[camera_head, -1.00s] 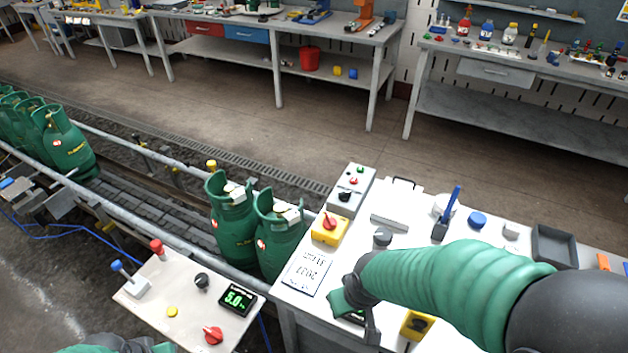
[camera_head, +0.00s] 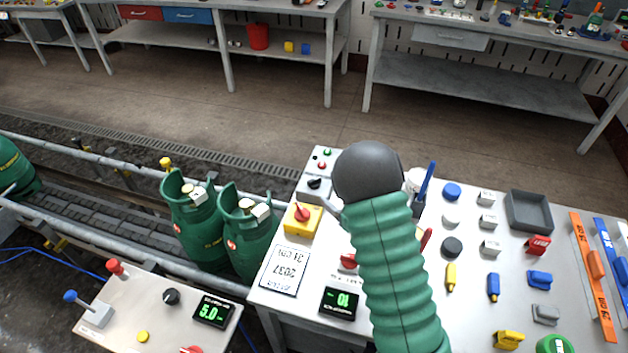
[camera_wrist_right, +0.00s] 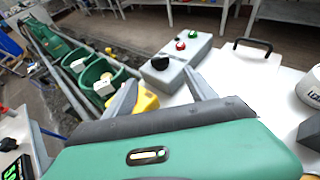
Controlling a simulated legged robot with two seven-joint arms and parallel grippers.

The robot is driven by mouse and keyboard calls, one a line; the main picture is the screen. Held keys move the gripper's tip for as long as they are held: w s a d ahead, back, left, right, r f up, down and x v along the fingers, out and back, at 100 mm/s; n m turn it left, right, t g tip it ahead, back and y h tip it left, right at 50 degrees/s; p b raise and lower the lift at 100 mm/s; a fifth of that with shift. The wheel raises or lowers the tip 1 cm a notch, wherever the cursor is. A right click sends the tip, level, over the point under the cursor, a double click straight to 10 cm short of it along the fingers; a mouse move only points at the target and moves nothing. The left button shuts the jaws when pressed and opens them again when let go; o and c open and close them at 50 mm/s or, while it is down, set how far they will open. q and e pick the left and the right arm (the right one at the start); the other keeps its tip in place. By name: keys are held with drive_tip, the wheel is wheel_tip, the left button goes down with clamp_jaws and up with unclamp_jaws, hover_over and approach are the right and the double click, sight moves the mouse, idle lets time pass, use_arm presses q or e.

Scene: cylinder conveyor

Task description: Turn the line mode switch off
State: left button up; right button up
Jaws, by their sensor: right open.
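A grey control box (camera_head: 309,193) stands at the back left of the white table. It carries a black knob (camera_head: 314,183), a red button (camera_head: 322,166) and a green button (camera_head: 327,152). All three also show in the right wrist view, with the black knob (camera_wrist_right: 160,63) just beyond my fingers. No readable label shows which one is the line mode switch. My right gripper (camera_wrist_right: 160,92) is open and empty, just short of the grey box. My wrist hides most of it in the head view. My left gripper is out of view.
Green gas cylinders (camera_head: 248,235) stand on the conveyor at left. A display (camera_head: 340,303) and a printed card (camera_head: 286,270) lie on the table's near left. Several small blocks and a grey tray (camera_head: 528,211) fill its right side.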

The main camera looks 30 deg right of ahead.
sight(317, 179)
drive_tip(key=p+x, duration=0.1)
drive_tip(key=x, duration=1.4)
drive_tip(key=shift+w+f, duration=0.25)
drive_tip(key=shift+w, duration=0.15)
drive_tip(key=shift+r, duration=0.1)
drive_tip(key=c, duration=1.4)
drive_tip(key=shift+f+n+y+b, duration=0.2)
drive_tip(key=shift+n+y+b, duration=0.3)
drive_tip(key=shift+y+b, duration=0.15)
drive_tip(key=n+g+y+b, duration=0.1)
drive_tip(key=n+y+b, duration=0.2)
drive_tip(key=b, duration=0.1)
drive_tip(key=n+g+y+b, duration=0.1)
drive_tip(key=n+y+b, duration=0.2)
drive_tip(key=y+b, duration=0.1)
drive_tip(key=shift+f+b, duration=0.1)
drive_tip(key=shift+b, duration=0.4)
drive_tip(key=shift+r+n+g+y+b, duration=0.25)
drive_tip(key=shift+n+g+y+b, duration=0.45)
drive_tip(key=shift+n+b, duration=0.25)
drive_tip(key=shift+r, duration=0.1)
drive_tip(key=o, duration=1.4)
